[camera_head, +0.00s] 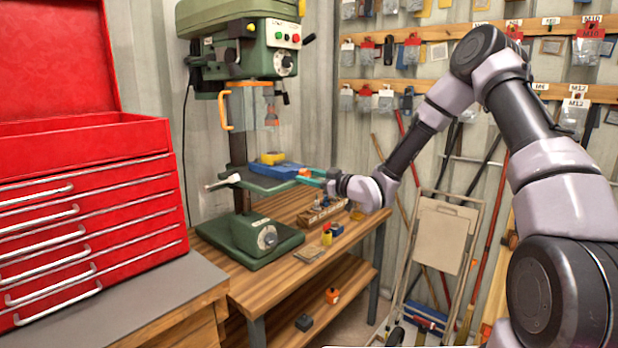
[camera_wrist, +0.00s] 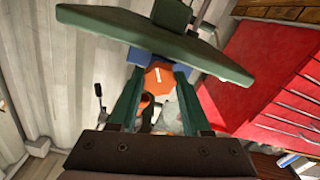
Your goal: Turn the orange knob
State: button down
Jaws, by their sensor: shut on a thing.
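The orange knob (camera_wrist: 158,79) is an eight-sided piece with a white mark, seen between the fingers in the wrist view. In the head view only a small orange bit of it (camera_head: 305,172) shows at the right end of the blue vise (camera_head: 275,169) on the drill press table. My gripper (camera_wrist: 160,70) has its two green fingers at either side of the knob and is shut on it. In the head view my gripper (camera_head: 311,176) reaches in from the right, and its fingers partly hide the knob.
The green drill press (camera_head: 245,48) stands on the wooden bench, its table (camera_head: 262,186) next to my fingers. A wooden rack (camera_head: 322,212) of small parts sits below my wrist. A red tool chest (camera_head: 95,215) stands at left.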

dwell(0.4)
jog(key=shift+c, duration=1.8)
grip_release()
jog(key=v, duration=1.1)
jog(key=shift+w, duration=0.1)
